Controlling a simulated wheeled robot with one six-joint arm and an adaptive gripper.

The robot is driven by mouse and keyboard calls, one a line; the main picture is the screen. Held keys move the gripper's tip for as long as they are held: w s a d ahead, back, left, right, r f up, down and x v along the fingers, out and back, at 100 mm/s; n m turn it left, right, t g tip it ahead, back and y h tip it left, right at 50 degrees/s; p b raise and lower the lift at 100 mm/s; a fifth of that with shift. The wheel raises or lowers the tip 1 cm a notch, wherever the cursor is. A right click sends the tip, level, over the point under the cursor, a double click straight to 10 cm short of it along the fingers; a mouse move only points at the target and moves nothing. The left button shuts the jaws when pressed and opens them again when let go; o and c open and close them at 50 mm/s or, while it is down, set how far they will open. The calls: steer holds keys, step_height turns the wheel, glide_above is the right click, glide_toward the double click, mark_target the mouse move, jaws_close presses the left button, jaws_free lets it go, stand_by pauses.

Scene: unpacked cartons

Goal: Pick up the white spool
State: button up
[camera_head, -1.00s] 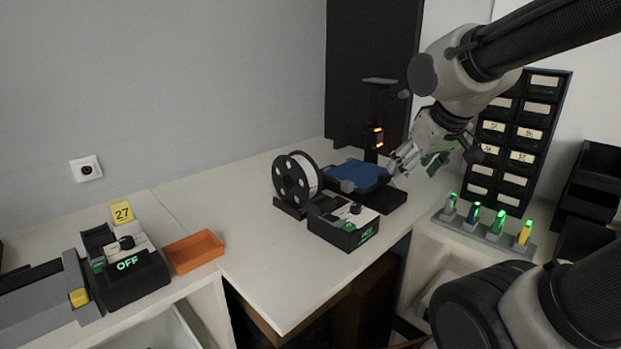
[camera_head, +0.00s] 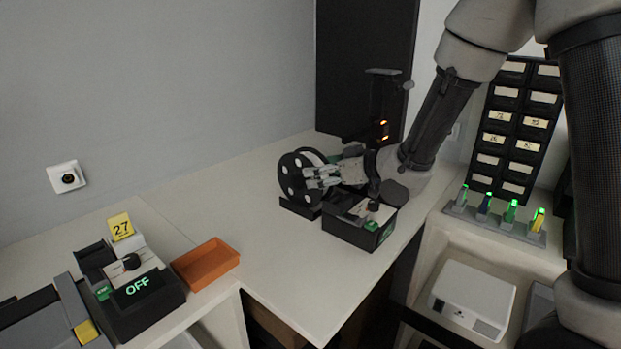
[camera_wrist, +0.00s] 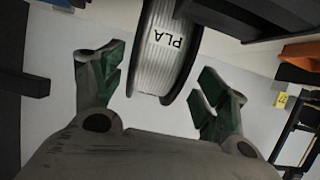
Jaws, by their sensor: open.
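The white spool (camera_wrist: 164,58) has black flanges and a "PLA" label, and stands upright on a black holder (camera_head: 299,207). In the head view the spool (camera_head: 292,178) is partly covered by my gripper (camera_head: 318,178). In the wrist view my gripper (camera_wrist: 160,95) is open, with green-padded fingers on either side of the spool. The spool's lower edge reaches in between the fingertips, with visible gaps on both sides. I cannot tell whether anything touches.
A black device box (camera_head: 362,222) stands right beside the spool. A dark post with orange lights (camera_head: 383,130) stands behind. An orange tray (camera_head: 206,264) and an OFF-marked device (camera_head: 140,290) are at left. The front table top (camera_head: 290,275) is clear.

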steer(key=x, duration=0.6)
steer(key=shift+w+r, duration=0.25)
steer(key=shift+r, duration=0.05)
steer(key=shift+d, duration=0.1)
steer(key=c, duration=1.4)
